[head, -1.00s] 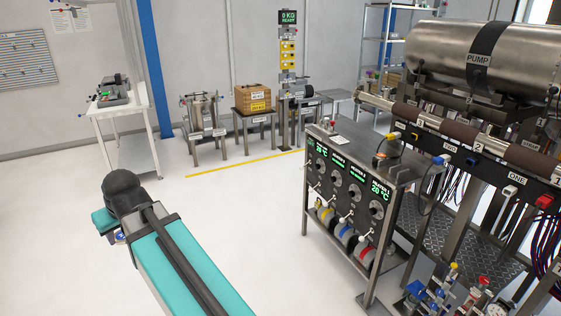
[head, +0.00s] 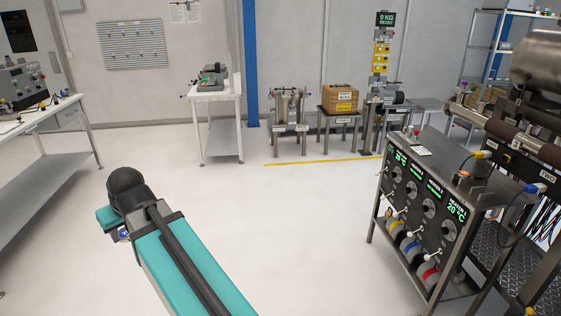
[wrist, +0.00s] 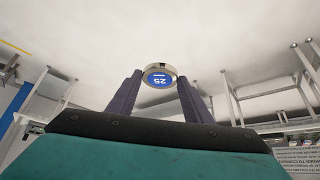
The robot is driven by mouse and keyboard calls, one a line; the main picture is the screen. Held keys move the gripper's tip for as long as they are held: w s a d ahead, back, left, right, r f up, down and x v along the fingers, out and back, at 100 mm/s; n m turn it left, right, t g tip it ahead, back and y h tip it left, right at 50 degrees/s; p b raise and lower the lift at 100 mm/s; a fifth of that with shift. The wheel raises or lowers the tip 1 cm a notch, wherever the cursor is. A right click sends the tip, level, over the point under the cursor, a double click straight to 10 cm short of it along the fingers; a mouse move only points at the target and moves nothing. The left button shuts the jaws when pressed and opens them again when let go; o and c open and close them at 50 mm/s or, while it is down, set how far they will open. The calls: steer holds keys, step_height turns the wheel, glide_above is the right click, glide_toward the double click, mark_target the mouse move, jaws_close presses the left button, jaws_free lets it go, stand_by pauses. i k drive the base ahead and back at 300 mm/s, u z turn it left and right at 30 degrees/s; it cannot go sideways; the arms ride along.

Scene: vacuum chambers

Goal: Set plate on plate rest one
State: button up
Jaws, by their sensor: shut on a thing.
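My gripper (wrist: 160,82) is shut on a small round metal plate (wrist: 159,69). The plate has a pale rim and a blue face marked 25, upside down in the wrist view. It sits between the tips of the two dark fingers, clear of any surface. In the head view only a small blue and metal bit of the plate (head: 124,234) shows beside my arm, and my fingers are mostly hidden. I cannot make out a plate rest one label in either view.
Open floor surrounds my arm. A heater cabinet (head: 421,208) stands at right, by a pipe rack. At the back are a white table (head: 220,118), a stand with a wooden box (head: 341,97) and a scale post (head: 381,65). A workbench (head: 48,112) is at left.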

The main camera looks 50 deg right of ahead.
mark_target(483, 191)
steer(key=u, duration=0.15)
steer(key=k, duration=2.3)
steer(key=z, duration=1.15)
steer(key=i, duration=0.4)
steer(key=u, duration=0.2)
